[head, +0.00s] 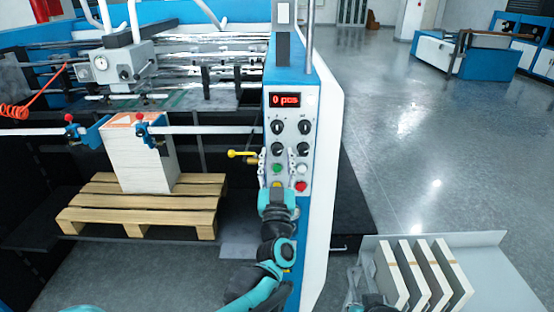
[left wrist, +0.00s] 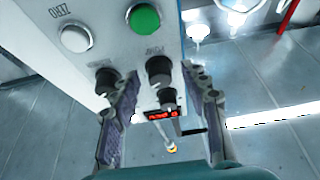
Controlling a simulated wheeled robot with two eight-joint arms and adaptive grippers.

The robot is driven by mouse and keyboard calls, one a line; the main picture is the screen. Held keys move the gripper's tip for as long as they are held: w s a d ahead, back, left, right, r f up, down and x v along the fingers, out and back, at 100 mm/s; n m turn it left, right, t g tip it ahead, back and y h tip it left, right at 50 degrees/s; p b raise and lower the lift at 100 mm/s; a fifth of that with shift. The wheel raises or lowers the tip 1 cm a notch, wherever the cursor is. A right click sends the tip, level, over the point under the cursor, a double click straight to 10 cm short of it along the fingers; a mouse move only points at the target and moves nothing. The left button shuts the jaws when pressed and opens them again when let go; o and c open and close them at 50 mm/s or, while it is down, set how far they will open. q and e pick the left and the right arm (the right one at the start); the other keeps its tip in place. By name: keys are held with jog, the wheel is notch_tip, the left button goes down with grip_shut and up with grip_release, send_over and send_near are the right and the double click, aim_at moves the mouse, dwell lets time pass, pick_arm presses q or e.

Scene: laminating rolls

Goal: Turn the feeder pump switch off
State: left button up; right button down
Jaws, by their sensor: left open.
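The control panel (head: 289,112) stands upright on the blue and white machine, with a red "0 pcs" display. It bears black rotary switches above coloured buttons. A black rotary switch with an upside-down label that seems to read PUMP (left wrist: 159,70) lies between my left fingertips in the left wrist view. In the head view this appears to be the lower left switch (head: 277,149). My left gripper (head: 277,160) is open in front of the panel, its fingers spread around the switch's line. Contact cannot be told. My right gripper (head: 354,290) is partly in view at the bottom; its jaws are unclear.
A green button (left wrist: 143,18) and a white ZERO button (left wrist: 75,38) sit close to the switch. Another black knob (left wrist: 107,79) is beside the left finger. A yellow lever (head: 242,154) sticks out left of the panel. White stacks (head: 420,275) stand at lower right.

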pick_arm(q)
jog(key=shift+c, duration=0.3)
grip_shut()
jog(key=shift+d+n, duration=0.1)
jog(key=shift+n, duration=0.3)
jog(key=n+y, duration=0.2)
jog(key=shift+d+n, duration=0.1)
jog(key=shift+n, duration=0.3)
jog(key=n+y, duration=0.1)
jog(key=n, duration=0.1)
jog(key=n+g+y+p, duration=0.1)
jog(key=n, duration=0.2)
jog(key=shift+d+r, duration=0.15)
jog(key=n+g+y+p, duration=0.1)
jog(key=n, duration=0.2)
jog(key=n+g+y+p, duration=0.1)
jog(key=n+y, duration=0.1)
jog(key=n, duration=0.2)
jog(key=shift+d+r+n, duration=0.15)
jog(key=shift+n, duration=0.15)
